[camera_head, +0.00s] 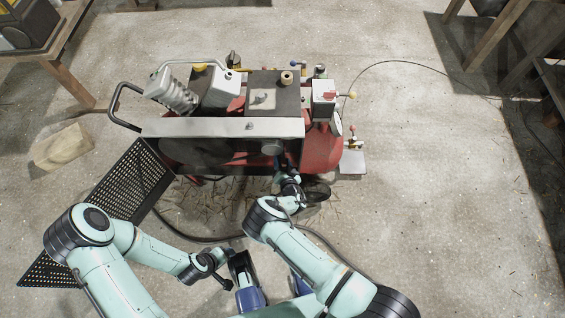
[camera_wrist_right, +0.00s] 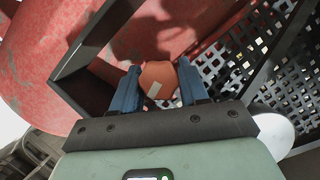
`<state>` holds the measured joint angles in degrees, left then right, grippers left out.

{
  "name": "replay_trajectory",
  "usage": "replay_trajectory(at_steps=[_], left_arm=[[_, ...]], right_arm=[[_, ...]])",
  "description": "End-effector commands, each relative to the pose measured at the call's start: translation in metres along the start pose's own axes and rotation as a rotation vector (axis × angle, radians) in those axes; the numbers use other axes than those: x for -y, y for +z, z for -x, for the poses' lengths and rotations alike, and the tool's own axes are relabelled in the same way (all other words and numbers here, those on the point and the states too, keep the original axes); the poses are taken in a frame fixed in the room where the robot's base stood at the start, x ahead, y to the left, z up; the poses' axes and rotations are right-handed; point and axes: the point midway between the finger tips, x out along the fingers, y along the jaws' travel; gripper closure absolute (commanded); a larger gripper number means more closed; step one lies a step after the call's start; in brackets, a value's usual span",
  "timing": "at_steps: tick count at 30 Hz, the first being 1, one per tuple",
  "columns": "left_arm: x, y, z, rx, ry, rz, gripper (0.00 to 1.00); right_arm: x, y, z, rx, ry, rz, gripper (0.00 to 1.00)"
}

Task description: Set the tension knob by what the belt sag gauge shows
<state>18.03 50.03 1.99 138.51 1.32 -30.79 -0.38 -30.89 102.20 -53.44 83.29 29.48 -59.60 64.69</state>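An orange-red knob (camera_wrist_right: 158,80) with a white mark on its face shows between my right gripper's two blue fingertips in the right wrist view. The fingers are on either side of it, and I cannot tell whether they press on it. In the head view my right gripper (camera_head: 289,186) is at the near side of the red machine (camera_head: 322,152), below its long grey guard beam, and the knob is hidden there. A small round grey disc (camera_head: 271,147) sits at the beam's lower edge; I cannot read it as a gauge. My left gripper (camera_head: 219,281) is low, away from the machine.
A black perforated panel (camera_head: 128,190) leans beside the machine at left. A stone-like block (camera_head: 62,147) lies farther left. Dark cables (camera_head: 190,237) and straw lie on the floor. Wooden tables stand at both upper corners. The floor at right is mostly clear.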

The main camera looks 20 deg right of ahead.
Motion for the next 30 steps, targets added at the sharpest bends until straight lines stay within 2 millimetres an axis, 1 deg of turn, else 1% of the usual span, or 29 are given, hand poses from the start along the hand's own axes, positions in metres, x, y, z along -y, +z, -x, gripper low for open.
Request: replay_trajectory(at_steps=[6,15,24,25,26,27,30], left_arm=[[0.0005,-0.0012,-0.0016,-0.003,0.000,0.000,0.35],[0.0023,-0.0081,-0.0063,-0.023,-0.002,0.002,0.35],[0.0022,-0.0086,-0.0060,-0.025,-0.002,0.002,0.35],[0.0022,-0.0086,-0.0060,-0.025,-0.002,0.002,0.35],[0.0022,-0.0086,-0.0060,-0.025,-0.002,0.002,0.35],[0.0022,-0.0086,-0.0060,-0.025,-0.002,0.002,0.35],[0.0022,-0.0085,-0.0060,-0.024,-0.002,0.002,0.35]], right_arm=[[-0.0028,-0.0007,0.0000,-0.002,0.032,0.050,0.86],[0.0002,0.0014,0.0002,0.003,0.076,0.180,0.86],[0.0005,0.0014,0.0005,0.003,0.078,0.187,0.86],[0.0005,0.0014,0.0005,0.003,0.078,0.187,0.49],[0.0005,0.0014,0.0005,0.003,0.078,0.187,0.40],[0.0006,0.0013,0.0005,0.003,0.077,0.187,0.35],[0.0007,0.0011,0.0004,0.002,0.077,0.187,0.35]])
